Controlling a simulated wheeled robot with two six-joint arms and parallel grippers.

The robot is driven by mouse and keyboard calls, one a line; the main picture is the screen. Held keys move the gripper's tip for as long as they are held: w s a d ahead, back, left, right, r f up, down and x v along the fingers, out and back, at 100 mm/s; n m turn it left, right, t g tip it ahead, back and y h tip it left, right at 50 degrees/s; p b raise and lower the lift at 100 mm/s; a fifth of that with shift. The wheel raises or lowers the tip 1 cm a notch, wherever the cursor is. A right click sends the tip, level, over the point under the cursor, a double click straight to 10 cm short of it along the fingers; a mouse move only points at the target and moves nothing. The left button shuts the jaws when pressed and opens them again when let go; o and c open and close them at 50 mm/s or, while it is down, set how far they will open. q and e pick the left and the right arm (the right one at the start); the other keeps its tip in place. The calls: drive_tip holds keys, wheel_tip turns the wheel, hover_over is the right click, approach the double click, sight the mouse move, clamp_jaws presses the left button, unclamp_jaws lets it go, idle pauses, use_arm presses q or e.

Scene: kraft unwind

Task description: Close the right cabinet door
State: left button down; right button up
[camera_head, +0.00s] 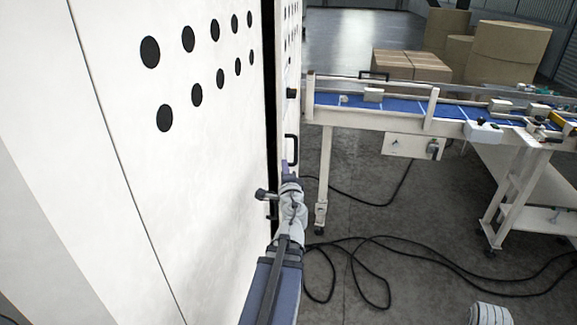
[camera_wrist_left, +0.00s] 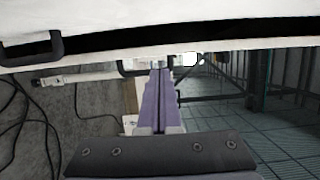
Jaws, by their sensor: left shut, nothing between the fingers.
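A tall white cabinet fills the left of the head view. Its near panel (camera_head: 190,170) has rows of black round holes. Beyond a narrow dark vertical gap (camera_head: 270,90) stands a second white door panel (camera_head: 285,60), seen nearly edge-on, with a black handle (camera_head: 291,150). My left gripper (camera_head: 289,172) is beside that gap, just below the handle. In the left wrist view its purple fingers (camera_wrist_left: 160,72) are shut and empty, close to a black handle (camera_wrist_left: 130,68). Whether they touch the door cannot be told.
A conveyor with a blue belt (camera_head: 400,104) stands on white legs to the right. Cardboard boxes (camera_head: 410,65) and brown rolls (camera_head: 505,55) are behind it. Black cables (camera_head: 375,245) lie on the grey floor right of my left arm.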

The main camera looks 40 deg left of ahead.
use_arm(q)
drive_tip(key=w+d+f+n+g+y+b, duration=0.4)
drive_tip(key=w+d+f+n+g+b, duration=0.25)
drive_tip(key=w+f+g+b, duration=0.35)
drive_tip(key=a+t, duration=0.1)
drive_tip(key=a, duration=1.2)
drive_tip(key=shift+f, duration=0.3)
